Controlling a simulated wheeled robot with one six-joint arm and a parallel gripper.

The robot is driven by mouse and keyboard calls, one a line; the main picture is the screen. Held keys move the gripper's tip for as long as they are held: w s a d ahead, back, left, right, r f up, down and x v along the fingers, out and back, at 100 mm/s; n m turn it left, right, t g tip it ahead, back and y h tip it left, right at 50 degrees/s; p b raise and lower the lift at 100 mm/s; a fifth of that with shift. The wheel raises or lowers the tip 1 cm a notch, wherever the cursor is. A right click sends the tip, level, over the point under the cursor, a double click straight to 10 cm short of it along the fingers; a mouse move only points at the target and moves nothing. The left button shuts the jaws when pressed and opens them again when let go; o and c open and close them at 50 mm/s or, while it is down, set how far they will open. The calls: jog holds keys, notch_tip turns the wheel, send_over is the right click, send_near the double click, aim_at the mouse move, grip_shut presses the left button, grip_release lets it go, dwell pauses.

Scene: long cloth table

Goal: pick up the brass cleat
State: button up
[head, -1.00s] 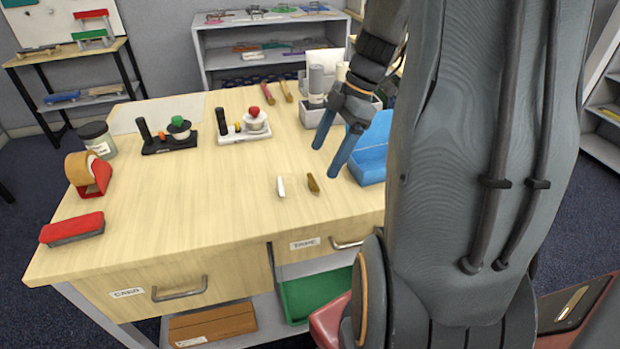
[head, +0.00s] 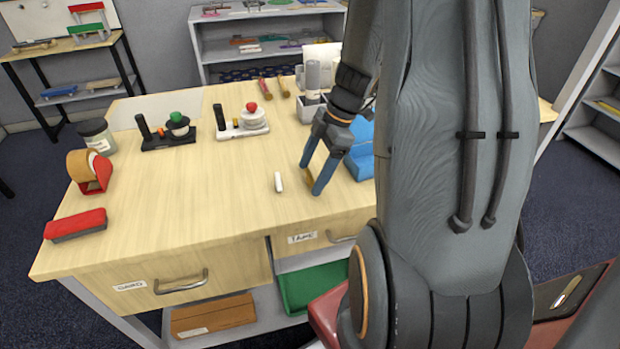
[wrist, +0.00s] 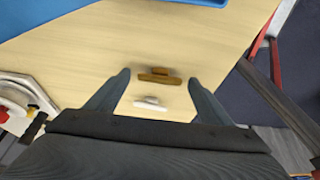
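The brass cleat (wrist: 158,76) lies on the wooden table top. In the wrist view it shows between the tips of my gripper (wrist: 159,80), with a gap to each finger. I cannot tell how high the fingertips are above the table.
A blue bin (head: 360,160) stands close to the right of my gripper. Farther back are a white device (head: 240,127) with a red knob and a black one (head: 165,138) with a green knob. A tape dispenser (head: 90,175) and a red-topped block (head: 75,224) stand left. The table's middle is clear.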

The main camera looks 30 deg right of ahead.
jog(key=c, duration=0.9)
jog(key=shift+r, duration=0.1)
